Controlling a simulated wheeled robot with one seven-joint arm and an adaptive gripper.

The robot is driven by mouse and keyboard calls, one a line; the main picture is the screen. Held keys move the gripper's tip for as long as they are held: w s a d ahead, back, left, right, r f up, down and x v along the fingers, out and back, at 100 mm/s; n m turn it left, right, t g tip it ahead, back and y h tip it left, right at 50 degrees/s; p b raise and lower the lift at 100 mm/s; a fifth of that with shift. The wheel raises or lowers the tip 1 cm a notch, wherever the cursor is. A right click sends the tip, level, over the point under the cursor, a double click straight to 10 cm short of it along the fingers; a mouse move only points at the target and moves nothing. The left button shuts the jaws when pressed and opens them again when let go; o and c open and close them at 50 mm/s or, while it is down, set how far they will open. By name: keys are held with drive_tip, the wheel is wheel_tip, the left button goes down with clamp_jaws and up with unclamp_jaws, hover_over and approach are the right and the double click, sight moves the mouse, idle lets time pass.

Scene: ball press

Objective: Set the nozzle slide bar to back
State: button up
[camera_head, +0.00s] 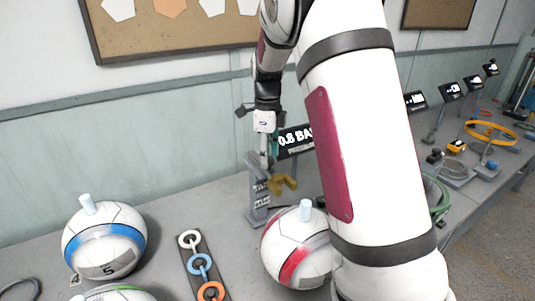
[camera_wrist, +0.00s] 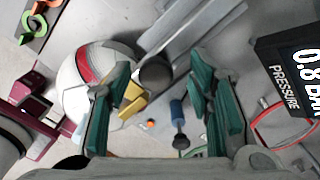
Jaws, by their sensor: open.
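My gripper (camera_wrist: 161,85) is open in the wrist view, with its two teal fingers apart. A dark round end (camera_wrist: 155,72) shows between the fingers, at the foot of long grey bars (camera_wrist: 192,30); no contact is visible. A yellow bracket (camera_wrist: 132,104) lies below it, partly behind the left finger. In the head view, the grey stand (camera_head: 258,190) carries small labels, too small to read, and the yellow bracket (camera_head: 283,184) juts from its right side. My gripper is above the stand there, partly hidden. I cannot tell which part is the nozzle slide bar or its setting.
A red-banded ball (camera_head: 290,250) is close to the stand; it also shows in the wrist view (camera_wrist: 85,68). A blue-banded ball (camera_head: 104,240) and a strip with coloured rings (camera_head: 200,265) are left. A pressure display (camera_head: 295,140) is behind. My arm covers the middle right.

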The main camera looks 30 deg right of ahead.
wheel_tip(320, 180, up, 12)
idle(0.5)
idle(0.4)
drive_tip(key=s+a+r+n+t, duration=0.1)
drive_tip(key=s+a+r+n, duration=0.2)
drive_tip(key=s+a+n, duration=0.35)
drive_tip(key=s+a+r+n+t, duration=0.1)
drive_tip(key=s+a+r+n, duration=0.15)
drive_tip(key=s+n, duration=0.75)
drive_tip(key=s+a+f+n+t, duration=0.1)
drive_tip(key=s+a+f+n, duration=0.1)
drive_tip(key=s+n, duration=0.3)
drive_tip(key=s+a+f+n+t+p, duration=0.1)
drive_tip(key=s+a+f+n, duration=0.2)
drive_tip(key=s, duration=0.8)
drive_tip(key=shift+f+n+p, duration=0.3)
drive_tip(key=shift+f+n, duration=0.05)
drive_tip(key=shift+n, duration=0.9)
